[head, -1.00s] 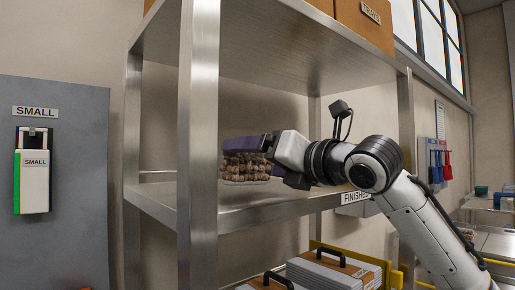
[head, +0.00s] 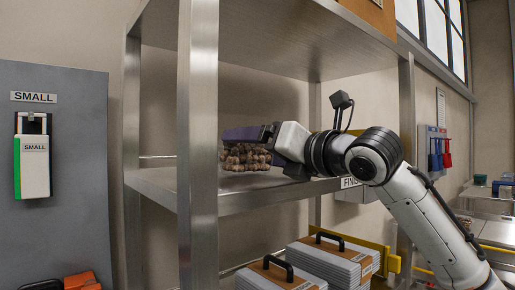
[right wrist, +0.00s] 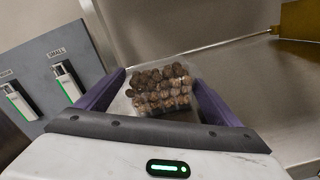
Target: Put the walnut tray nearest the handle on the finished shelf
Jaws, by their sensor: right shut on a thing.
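The walnut tray (head: 245,158), a clear clamshell full of brown walnuts, is in my right gripper (head: 247,133), over the middle board of the steel shelf. The gripper's purple fingers are on both sides of the tray in the right wrist view (right wrist: 160,88). The finished shelf (head: 270,193) has a label (head: 351,182) on its front edge, partly covered by my arm. Whether the tray's underside touches the board cannot be told. My left gripper is not in view.
The steel upright (head: 198,140) stands just left of the tray. Cases with black handles (head: 333,262) sit on the lower level beside a yellow bar (head: 375,250). A grey panel with a SMALL dispenser (head: 33,165) is at left. The board around the tray looks bare.

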